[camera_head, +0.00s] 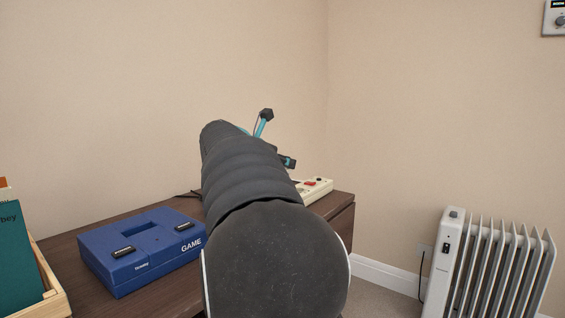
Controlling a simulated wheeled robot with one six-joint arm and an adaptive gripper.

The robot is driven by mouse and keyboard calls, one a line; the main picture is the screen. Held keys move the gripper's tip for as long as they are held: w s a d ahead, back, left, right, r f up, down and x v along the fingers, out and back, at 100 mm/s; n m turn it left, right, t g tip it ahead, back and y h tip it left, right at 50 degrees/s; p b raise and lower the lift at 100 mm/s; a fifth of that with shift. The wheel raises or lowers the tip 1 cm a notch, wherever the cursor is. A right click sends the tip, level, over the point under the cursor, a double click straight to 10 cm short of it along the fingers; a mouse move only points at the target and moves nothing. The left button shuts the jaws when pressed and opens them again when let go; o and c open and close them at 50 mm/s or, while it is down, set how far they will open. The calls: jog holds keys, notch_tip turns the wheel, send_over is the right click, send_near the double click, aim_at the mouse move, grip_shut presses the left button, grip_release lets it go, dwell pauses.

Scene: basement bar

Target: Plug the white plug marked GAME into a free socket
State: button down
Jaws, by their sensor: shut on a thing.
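My dark arm fills the middle of the head view and reaches away over the desk. Small black and teal parts of mine show beyond it; my gripper's jaws are hidden behind the arm. The white GAME plug is not visible. A cream power strip (322,188) with a red switch lies at the far right of the desk, its left part hidden by my arm. I cannot tell which sockets are free. A blue console (137,262) marked GAME sits on the desk left of my arm. A dark cable (188,194) lies behind it.
The brown desk (90,290) ends just right of the strip. A wooden box (48,290) with a green book (14,255) stands at the left.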

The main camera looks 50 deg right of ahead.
jog(key=shift+f+b, duration=1.7)
jog(key=shift+f, duration=0.9)
jog(key=shift+f+p, duration=0.3)
jog(key=shift+f, duration=0.3)
dwell(0.5)
jog(key=c, duration=0.8)
grip_release()
jog(key=v, duration=1.2)
